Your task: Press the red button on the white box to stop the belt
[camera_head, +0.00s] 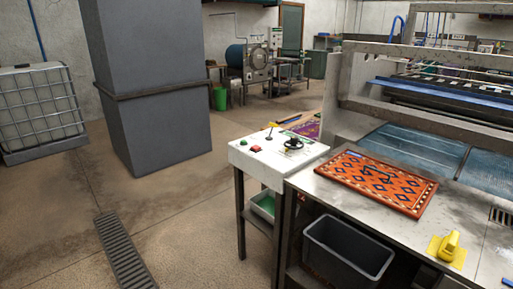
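The white box (266,164) is a control box on dark metal legs, just left of the steel table. On its top, the red button (255,149) sits near the front left. A small green button (243,142) is to its left and behind. A black lever (269,133) and a black knob (293,144) are also on top. Neither of my grippers shows in the head view, and nothing touches the red button.
An orange patterned rug (378,182) lies on the steel table (372,220), with a yellow tool (449,248) at its right. A grey bin (346,254) stands below. The scrubber's blue bed (418,148) is behind. A grey pillar (152,120) stands left; the floor before the box is clear.

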